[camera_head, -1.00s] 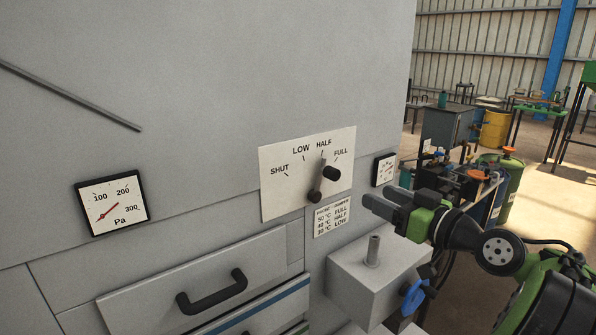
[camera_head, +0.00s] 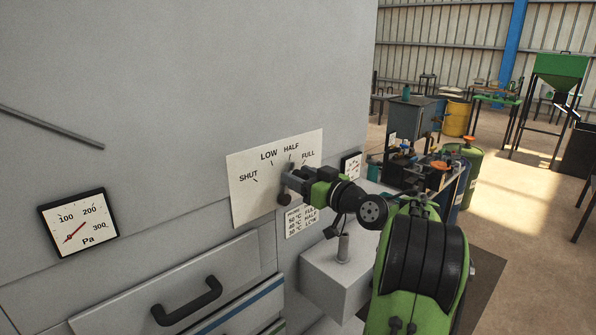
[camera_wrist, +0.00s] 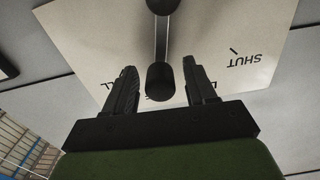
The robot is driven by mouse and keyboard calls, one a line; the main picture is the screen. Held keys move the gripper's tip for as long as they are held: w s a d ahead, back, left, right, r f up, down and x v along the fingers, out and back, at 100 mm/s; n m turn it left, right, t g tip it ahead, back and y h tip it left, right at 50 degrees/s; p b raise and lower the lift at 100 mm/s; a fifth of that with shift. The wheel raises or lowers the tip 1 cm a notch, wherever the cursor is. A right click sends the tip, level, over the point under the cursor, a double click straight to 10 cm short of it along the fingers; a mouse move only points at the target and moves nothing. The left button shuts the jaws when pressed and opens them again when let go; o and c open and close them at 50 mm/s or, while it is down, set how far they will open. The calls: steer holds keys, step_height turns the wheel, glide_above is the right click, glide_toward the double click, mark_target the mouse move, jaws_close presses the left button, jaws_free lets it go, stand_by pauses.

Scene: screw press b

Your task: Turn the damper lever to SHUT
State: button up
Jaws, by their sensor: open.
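The damper lever stands at about HALF on a white plate (camera_head: 245,205) marked SHUT, LOW, HALF and FULL. In the head view, its dark hub (camera_head: 284,199) shows below my gripper, which covers most of the lever. In the wrist view, the lever's thin rod (camera_wrist: 162,38) runs from the hub to a black knob (camera_wrist: 160,82). My gripper (camera_wrist: 160,68) is open, with one finger on each side of the knob. Gaps show on both sides. The HALF label is hidden in the wrist view, where SHUT is at the right, upside down.
A grey box (camera_head: 335,275) with an upright stub (camera_head: 343,245) juts out below my gripper. A drawer handle (camera_head: 187,303) and a Pa gauge (camera_head: 79,223) are to the left. A small gauge (camera_head: 351,167) and a label card (camera_head: 300,221) are near the plate.

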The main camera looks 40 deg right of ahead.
steer(key=shift+w, duration=0.55)
jaws_close()
